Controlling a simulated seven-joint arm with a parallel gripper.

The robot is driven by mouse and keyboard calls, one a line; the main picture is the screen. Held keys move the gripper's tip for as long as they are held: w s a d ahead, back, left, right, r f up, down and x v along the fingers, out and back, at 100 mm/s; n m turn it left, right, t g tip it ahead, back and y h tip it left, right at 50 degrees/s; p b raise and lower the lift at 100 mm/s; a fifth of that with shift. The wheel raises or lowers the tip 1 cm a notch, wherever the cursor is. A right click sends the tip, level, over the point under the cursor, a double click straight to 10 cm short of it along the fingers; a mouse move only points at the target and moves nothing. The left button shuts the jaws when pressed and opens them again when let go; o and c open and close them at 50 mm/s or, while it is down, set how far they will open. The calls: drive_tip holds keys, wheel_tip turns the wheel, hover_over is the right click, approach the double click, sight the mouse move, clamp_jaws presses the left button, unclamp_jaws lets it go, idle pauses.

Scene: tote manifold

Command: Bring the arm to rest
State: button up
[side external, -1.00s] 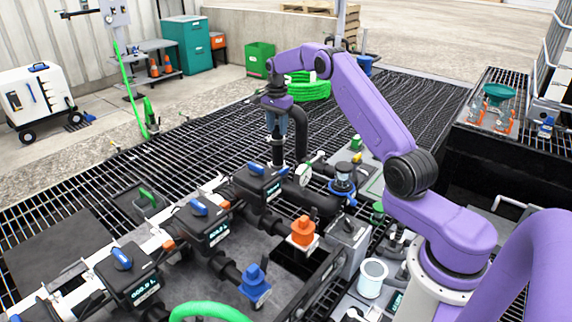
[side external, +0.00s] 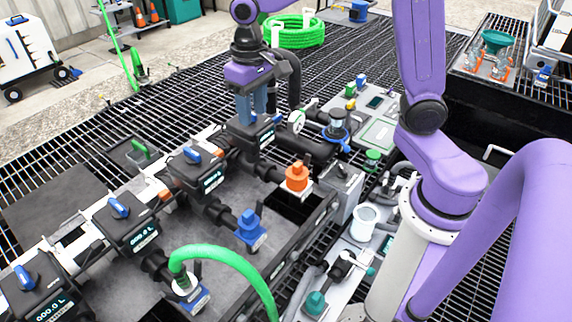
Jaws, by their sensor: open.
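My arm is purple, and its wrist hangs at the upper middle of the side external view. My gripper (side external: 244,110) points down with its blue fingers close above or at the farthest black meter (side external: 252,135) in a row. The fingers are open, and I see nothing held between them. They overlap part of that meter in the picture, so I cannot tell whether they touch it. The gap between the fingertips is hard to make out.
More black meters with blue handles, including one (side external: 195,171), run toward the lower left. An orange cap (side external: 297,177), a blue cap (side external: 250,226) and a green hose (side external: 235,257) stand nearby. Open grating (side external: 120,140) lies behind the row.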

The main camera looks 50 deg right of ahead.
drive_tip(key=s+d+f+n, duration=0.1)
drive_tip(key=s+n, duration=0.5)
drive_tip(key=s, duration=0.6)
drive_tip(key=s+d+f+n, duration=0.1)
drive_tip(key=s+n, duration=0.5)
drive_tip(key=s, duration=0.6)
drive_tip(key=shift+d, duration=0.6)
